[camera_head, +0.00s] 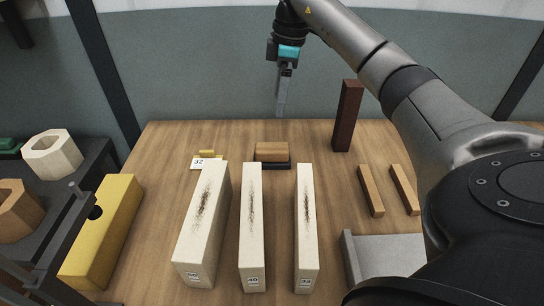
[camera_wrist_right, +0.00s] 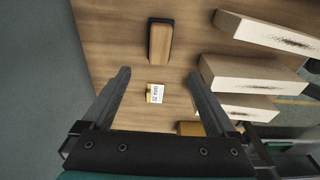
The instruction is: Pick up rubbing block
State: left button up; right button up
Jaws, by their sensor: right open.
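The rubbing block (camera_head: 271,149), a brown wooden block on a dark base, lies at the back middle of the table, behind the pale bars. It also shows in the right wrist view (camera_wrist_right: 160,42), near the top and beyond the fingertips. My right gripper (camera_head: 281,112) hangs above the far part of the table, higher than the block and apart from it. In the wrist view its two fingers (camera_wrist_right: 158,76) are spread wide with nothing between them at the tips. My left gripper is not in view.
Several pale bars with dark smudges (camera_head: 252,220) lie in front of the block. A small labelled card (camera_head: 206,163) lies to its left. A dark red upright post (camera_head: 347,115) stands to its right. Thin wooden sticks (camera_head: 371,190) and a yellow box (camera_head: 102,232) lie farther out.

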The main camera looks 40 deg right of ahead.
jog(key=f, duration=0.1)
jog(key=b, duration=0.3)
send_over(272, 146)
jog(key=f, duration=0.4)
jog(key=s+f, duration=0.1)
jog(key=f, duration=0.1)
jog(key=shift+d+f, duration=0.3)
jog(key=shift+d, duration=0.05)
notch_tip(272, 146, down, 2)
jog(key=shift+w+a+f, duration=0.1)
jog(key=shift+w+f, duration=0.05)
jog(key=shift+f, duration=0.05)
jog(key=shift+w+a+f+b, duration=0.1)
jog(key=shift+f+b, duration=0.3)
jog(key=shift+f, duration=0.45)
notch_tip(272, 146, down, 3)
jog(key=shift+w+a+r+b, duration=0.1)
jog(key=shift+a+b, duration=0.05)
jog(key=shift+b, duration=0.35)
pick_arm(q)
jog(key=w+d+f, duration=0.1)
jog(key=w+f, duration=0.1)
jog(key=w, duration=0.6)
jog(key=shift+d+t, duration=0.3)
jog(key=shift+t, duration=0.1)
pick_arm(e)
jog(key=shift+f, duration=0.8)
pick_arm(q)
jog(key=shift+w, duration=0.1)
